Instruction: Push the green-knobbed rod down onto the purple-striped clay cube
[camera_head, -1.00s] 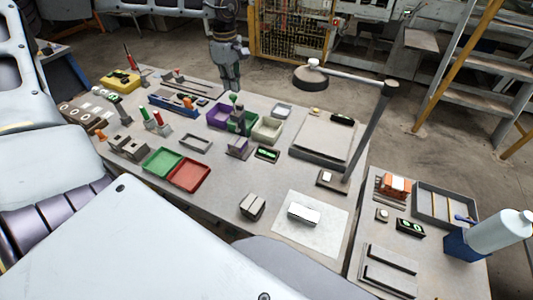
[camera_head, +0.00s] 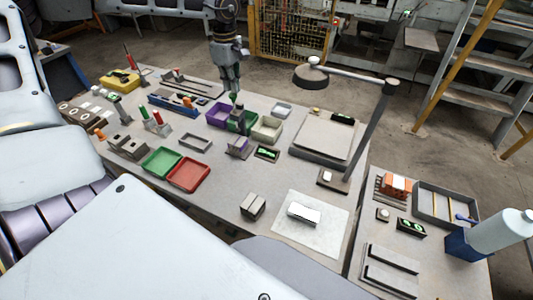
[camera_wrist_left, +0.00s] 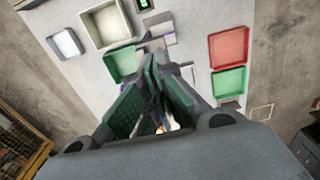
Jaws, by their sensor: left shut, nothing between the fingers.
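My left gripper (camera_head: 235,93) is shut and empty, pointing down above the rear middle of the table. In the left wrist view its fingers (camera_wrist_left: 152,65) meet over the table. The green-knobbed rod (camera_head: 238,108) stands just below the fingertips, by the green tray; the fingers partly cover its knob, and I cannot tell whether they touch it. A small grey block with purple on it, seemingly the purple-striped clay cube (camera_head: 238,148), is in front of the green tray. The rod's lower end is hard to make out. My right gripper is not in view.
A purple tray (camera_head: 217,115), a green tray (camera_head: 236,129) and a cream tray (camera_head: 267,130) crowd around the rod. A small green-lit display (camera_head: 267,153) lies in front. A lamp (camera_head: 310,76) stands to the right.

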